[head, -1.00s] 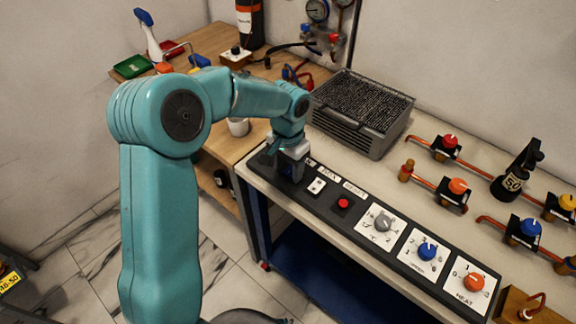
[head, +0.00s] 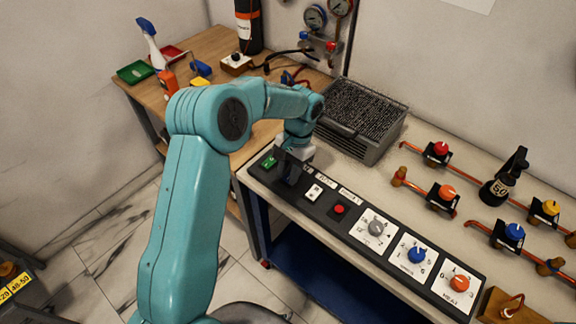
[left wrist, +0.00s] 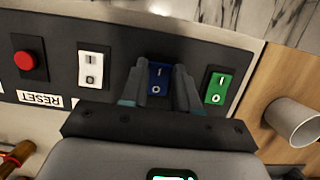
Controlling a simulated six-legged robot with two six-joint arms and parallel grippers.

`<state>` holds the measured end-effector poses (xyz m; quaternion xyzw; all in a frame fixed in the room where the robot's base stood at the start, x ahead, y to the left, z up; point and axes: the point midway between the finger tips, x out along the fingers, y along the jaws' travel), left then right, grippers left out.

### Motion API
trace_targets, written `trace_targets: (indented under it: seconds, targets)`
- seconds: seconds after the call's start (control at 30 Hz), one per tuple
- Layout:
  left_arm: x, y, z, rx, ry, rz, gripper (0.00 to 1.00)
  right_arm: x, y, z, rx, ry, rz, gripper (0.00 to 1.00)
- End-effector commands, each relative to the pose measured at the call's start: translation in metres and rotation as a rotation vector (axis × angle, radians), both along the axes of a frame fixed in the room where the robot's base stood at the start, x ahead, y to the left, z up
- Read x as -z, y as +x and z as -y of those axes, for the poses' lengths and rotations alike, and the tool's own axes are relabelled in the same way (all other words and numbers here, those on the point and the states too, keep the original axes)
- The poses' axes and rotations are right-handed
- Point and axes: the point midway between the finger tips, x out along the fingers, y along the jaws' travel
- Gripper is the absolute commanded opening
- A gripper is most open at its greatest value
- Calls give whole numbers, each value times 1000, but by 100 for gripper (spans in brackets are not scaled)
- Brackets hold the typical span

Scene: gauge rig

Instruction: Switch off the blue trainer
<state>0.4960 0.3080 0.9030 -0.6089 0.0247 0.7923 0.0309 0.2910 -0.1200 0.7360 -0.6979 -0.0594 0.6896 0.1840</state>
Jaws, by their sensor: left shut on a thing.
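A blue rocker switch (left wrist: 158,78), marked I and O, sits in the black control panel (head: 325,211) in the left wrist view. My left gripper (left wrist: 159,88) has a finger on each side of it and is shut on it; the gripper also shows in the head view (head: 290,176), over the panel's far left end. There the gripper hides the blue switch. I cannot tell which way the rocker is tipped. A green switch (left wrist: 217,87) is on one side of it and a white switch (left wrist: 93,68) on the other. My right gripper is not in view.
The panel also carries a red button (head: 339,209) and grey (head: 376,227), blue (head: 417,254) and orange (head: 460,283) knobs. A grey ribbed box (head: 361,120) stands behind it. A white cup (left wrist: 292,122) stands on the wooden table.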

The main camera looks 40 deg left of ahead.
Motion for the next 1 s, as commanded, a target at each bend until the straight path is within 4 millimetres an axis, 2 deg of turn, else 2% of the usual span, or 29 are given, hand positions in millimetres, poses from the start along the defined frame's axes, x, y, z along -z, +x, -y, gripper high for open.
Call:
trace_targets:
  seconds: [0.27,0.3,0.33,0.37,0.63,0.73,0.87,1.0]
  targets:
    - [-2,1,-1,0,2,2,0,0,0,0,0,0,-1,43]
    - [-2,1,-1,0,2,2,43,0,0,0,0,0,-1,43]
    - [-2,1,-1,0,2,2,53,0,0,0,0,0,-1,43]
    - [-1,1,-1,0,2,2,55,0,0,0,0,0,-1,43]
    - [-1,1,-1,-1,1,1,55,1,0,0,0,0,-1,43]
    - [-7,3,0,-1,2,3,55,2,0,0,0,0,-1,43]
    - [-29,9,0,-1,2,8,55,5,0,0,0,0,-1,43]
    - [-65,19,1,-1,2,9,55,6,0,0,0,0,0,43]
